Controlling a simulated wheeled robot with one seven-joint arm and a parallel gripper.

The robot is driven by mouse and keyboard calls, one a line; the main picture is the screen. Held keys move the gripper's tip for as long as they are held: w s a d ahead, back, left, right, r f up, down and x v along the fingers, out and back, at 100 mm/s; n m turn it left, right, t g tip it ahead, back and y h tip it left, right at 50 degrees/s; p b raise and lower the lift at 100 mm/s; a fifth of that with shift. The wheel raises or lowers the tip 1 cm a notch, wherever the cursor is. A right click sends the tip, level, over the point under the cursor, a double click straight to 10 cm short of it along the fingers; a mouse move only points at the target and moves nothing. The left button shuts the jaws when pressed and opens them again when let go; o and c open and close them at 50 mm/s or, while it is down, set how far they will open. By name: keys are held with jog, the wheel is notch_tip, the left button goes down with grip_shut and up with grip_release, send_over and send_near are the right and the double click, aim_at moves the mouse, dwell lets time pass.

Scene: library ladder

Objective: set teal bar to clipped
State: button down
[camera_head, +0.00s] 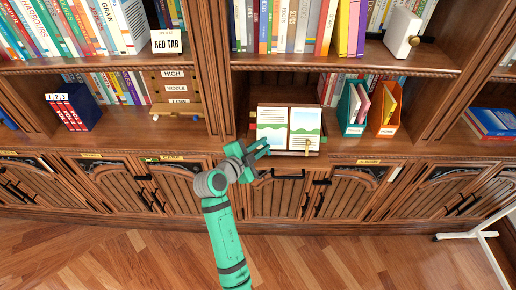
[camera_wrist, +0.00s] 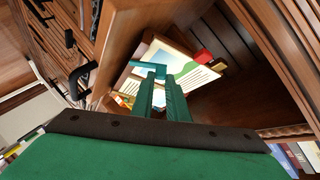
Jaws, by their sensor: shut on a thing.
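An open book (camera_head: 289,130) with a green landscape picture leans on a wooden stand on the lower shelf. My gripper (camera_head: 258,149) is at the book's lower left corner. In the wrist view my gripper (camera_wrist: 160,84) has its two green fingers reaching toward the book (camera_wrist: 178,62). A teal bar (camera_wrist: 142,66) lies across the fingertips in front of the pages, and the fingers are shut on it. Its far end is hard to make out. A small brass piece (camera_head: 307,145) sits at the book's lower right.
A teal file box (camera_head: 350,118) and an orange file box (camera_head: 382,122) stand right of the book. A wooden rack marked HIGH, MIDDLE, LOW (camera_head: 174,92) stands left. Cabinet doors with dark handles (camera_head: 281,175) lie below the shelf edge.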

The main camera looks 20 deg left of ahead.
jog(key=m, duration=0.1)
jog(key=m+g, duration=0.1)
jog(key=d+m+g, duration=0.1)
jog(key=shift+w+r+m+h, duration=0.25)
jog(key=shift+w+m+h, duration=0.05)
jog(key=shift+w+m, duration=0.1)
jog(key=shift+w+d+m+g, duration=0.1)
jog(key=shift+d+m+g, duration=0.2)
jog(key=shift+m+g, duration=0.25)
jog(key=c, duration=1.7)
grip_release()
jog(key=shift+d, duration=0.1)
jog(key=shift+r, duration=0.1)
jog(key=shift+s+a+r, duration=0.15)
jog(key=shift+s+a, duration=0.1)
jog(key=shift+s, duration=0.1)
jog(key=v, duration=0.9)
jog(key=shift+s+a+r, duration=0.1)
jog(key=shift+s+a, duration=0.05)
jog(key=shift+s, duration=0.2)
